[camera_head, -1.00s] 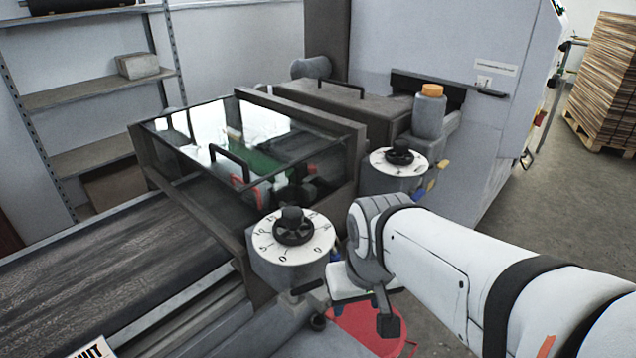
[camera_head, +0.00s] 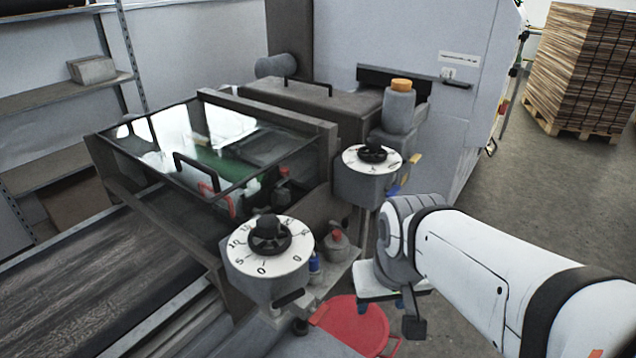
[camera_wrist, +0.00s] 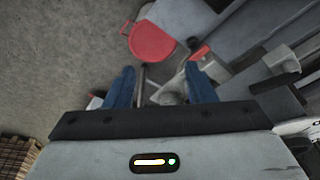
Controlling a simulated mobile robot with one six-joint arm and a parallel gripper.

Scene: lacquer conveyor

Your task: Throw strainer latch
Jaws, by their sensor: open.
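My gripper (camera_wrist: 161,82) shows in the wrist view with its two blue fingers apart. A thin dark bar and a grey part, both partly covered by the gripper body, appear between and below the fingers; contact cannot be told. A small grey pot with a red knob (camera_head: 337,241) stands beside the front dial housing, left of my wrist. I cannot tell for sure which part is the strainer latch.
A round red lid (camera_head: 352,327) lies low beside the machine; it also shows in the wrist view (camera_wrist: 152,42). Two dials, front (camera_head: 268,245) and rear (camera_head: 372,158), and a glass hood (camera_head: 215,150) stand at left. Open floor lies at right, before the pallet stack (camera_head: 580,70).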

